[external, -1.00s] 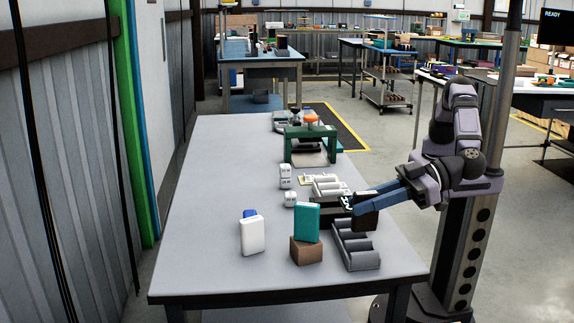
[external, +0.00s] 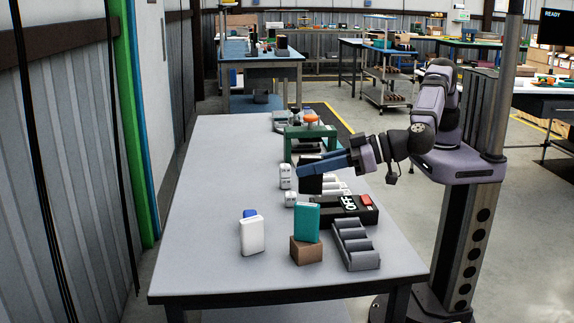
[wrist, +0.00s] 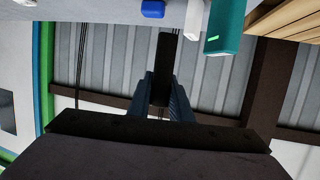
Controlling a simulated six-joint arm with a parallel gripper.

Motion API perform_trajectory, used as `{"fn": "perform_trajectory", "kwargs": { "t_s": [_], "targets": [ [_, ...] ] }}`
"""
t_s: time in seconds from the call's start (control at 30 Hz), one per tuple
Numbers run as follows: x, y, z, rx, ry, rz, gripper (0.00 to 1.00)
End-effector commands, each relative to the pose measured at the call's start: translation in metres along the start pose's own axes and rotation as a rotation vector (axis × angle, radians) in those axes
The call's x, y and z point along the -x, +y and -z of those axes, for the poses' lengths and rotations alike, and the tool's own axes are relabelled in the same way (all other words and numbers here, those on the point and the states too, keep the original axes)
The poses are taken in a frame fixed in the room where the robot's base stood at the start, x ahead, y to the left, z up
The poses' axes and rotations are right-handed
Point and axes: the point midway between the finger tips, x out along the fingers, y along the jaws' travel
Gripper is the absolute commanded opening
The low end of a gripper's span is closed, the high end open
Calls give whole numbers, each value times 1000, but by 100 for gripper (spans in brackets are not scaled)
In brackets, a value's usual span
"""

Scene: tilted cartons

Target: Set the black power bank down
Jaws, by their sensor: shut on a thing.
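The black power bank (wrist: 163,66) is between my gripper's blue fingers in the wrist view, standing out past their tips. In the external view my gripper (external: 306,171) is over the table's middle, pointing left. A dark block at its tips, apparently the power bank (external: 311,186), hangs there, mostly seen side-on. It appears to be clear of the table (external: 215,190), though the exact height is hard to tell. My gripper is shut on it.
A grey slotted rack (external: 355,245) and a black OFF box (external: 352,208) are at right. A green frame (external: 310,133) stands behind. The table's left side is clear.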

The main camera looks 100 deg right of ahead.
Motion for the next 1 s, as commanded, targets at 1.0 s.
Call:
{"fn": "perform_trajectory", "kwargs": {
  "t_s": [1.0],
  "targets": [
    [-217,280,91,-59,-1,-195,0]
  ]
}}
